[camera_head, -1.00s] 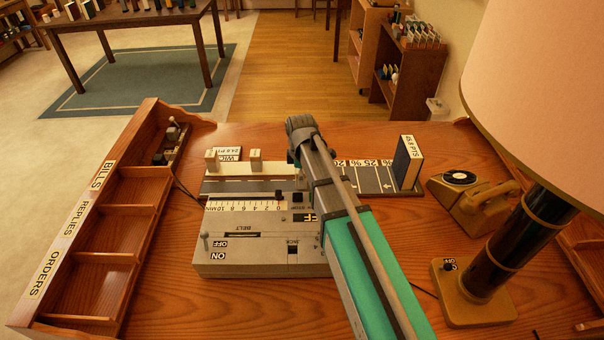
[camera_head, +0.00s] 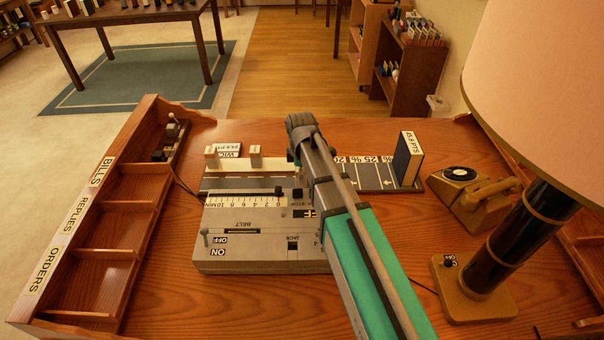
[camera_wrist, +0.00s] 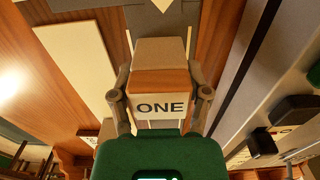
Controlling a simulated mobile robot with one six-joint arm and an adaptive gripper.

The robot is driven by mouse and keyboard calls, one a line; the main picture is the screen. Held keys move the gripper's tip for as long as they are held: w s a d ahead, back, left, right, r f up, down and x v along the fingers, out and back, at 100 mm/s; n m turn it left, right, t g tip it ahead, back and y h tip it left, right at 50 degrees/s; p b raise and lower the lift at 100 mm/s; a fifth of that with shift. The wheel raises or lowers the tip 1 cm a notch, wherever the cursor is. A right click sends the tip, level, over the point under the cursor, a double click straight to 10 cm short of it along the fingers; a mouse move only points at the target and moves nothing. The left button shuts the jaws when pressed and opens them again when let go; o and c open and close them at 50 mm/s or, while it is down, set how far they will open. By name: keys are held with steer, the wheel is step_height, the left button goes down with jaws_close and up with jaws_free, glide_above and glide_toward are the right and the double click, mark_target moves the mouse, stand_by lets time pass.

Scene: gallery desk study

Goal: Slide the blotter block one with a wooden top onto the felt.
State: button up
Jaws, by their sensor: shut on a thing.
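The block (camera_wrist: 162,108) marked ONE has an orange-brown wooden band (camera_wrist: 160,83) above its white label and a pale upper part. My gripper (camera_wrist: 160,78) is shut on it in the wrist view, one finger on each side. A dark grey marked surface (camera_wrist: 174,18) with a white arrow lies just beyond the block, and seems to be the felt. In the head view a dark grey strip (camera_head: 371,178) with white lines and percent marks lies right of my arm. There my arm hides the gripper and the block.
A grey control box (camera_head: 262,252) with switches is left of my arm. A dark blue upright book-like block (camera_head: 407,160) stands at the strip's right end. A wooden pigeonhole rack (camera_head: 105,240) borders the left.

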steer(key=o, duration=1.2)
steer(key=shift+o, duration=0.2)
